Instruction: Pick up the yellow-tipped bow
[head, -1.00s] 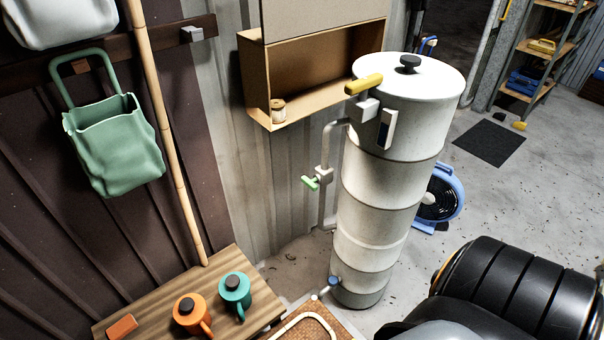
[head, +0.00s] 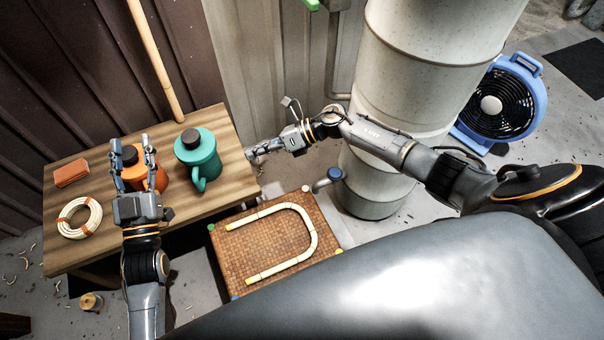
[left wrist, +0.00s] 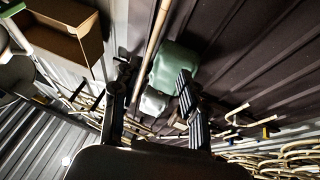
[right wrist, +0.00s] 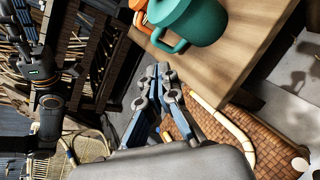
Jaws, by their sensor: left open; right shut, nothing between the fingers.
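A cream U-shaped bow (head: 311,232) lies flat on a brown woven board (head: 262,250) in the head view. A yellow tip (head: 228,226) shows at its upper left end. Part of it also shows in the right wrist view (right wrist: 222,122). My left gripper (head: 129,150) is open and empty, fingers pointing up, in front of the orange jug; its spread fingers also show in the left wrist view (left wrist: 152,85). My right gripper (head: 258,152) is shut and empty, beside the table's right edge, above and apart from the board; it also shows in the right wrist view (right wrist: 160,76).
A wooden table (head: 95,225) holds an orange jug (head: 158,178), a teal jug (head: 197,152), an orange block (head: 71,173) and a coil (head: 80,218). A large white cylinder (head: 420,75) and a blue fan (head: 503,102) stand at right. Several rattan curves (left wrist: 290,155) hang along a wall.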

